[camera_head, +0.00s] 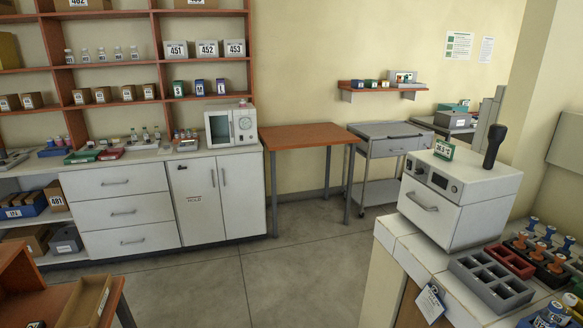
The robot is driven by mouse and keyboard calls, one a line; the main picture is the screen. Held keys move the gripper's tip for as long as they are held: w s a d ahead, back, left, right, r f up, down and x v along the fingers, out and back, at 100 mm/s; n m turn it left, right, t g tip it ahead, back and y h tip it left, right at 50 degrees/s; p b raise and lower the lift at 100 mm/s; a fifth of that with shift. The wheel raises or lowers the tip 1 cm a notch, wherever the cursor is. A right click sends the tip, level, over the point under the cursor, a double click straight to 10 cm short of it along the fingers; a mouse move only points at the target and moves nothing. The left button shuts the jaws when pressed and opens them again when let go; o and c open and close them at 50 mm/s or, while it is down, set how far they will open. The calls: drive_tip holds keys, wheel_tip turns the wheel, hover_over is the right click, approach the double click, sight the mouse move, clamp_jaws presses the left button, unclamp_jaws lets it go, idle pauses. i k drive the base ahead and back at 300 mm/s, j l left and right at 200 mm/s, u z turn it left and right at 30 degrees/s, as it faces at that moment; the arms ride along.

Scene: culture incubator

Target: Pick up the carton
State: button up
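I cannot tell which box is the task's carton. Several small brown boxes with white labels (82,96) stand on the left wall shelves. White boxes labelled 451 (176,50), 452 (207,49) and 453 (235,48) stand on a higher shelf. An open-topped brown box (85,304) lies on a wooden table at the lower left, partly cut off by the picture edge. A brown box labelled 481 (56,201) sits on a low shelf at the far left. My gripper is not in view.
A white counter (150,152) with drawers carries a small incubator (231,126). A wooden table (301,134) and a grey cart (390,130) stand bare. The middle floor (270,270) is clear.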

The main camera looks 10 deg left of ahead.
sight(81, 96)
drive_tip(key=i+j+u, duration=0.15)
drive_tip(key=i+u, duration=0.35)
drive_tip(key=i, duration=0.4)
drive_tip(key=i+l+u, duration=0.15)
drive_tip(key=i+u, duration=0.3)
drive_tip(key=i, duration=1.35)
drive_tip(key=i+u, duration=0.15)
drive_tip(key=i, duration=0.75)
drive_tip(key=i+l+u, duration=0.45)
drive_tip(key=i, duration=0.4)
drive_tip(key=i+l+u, duration=0.45)
drive_tip(key=i+l, duration=0.3)
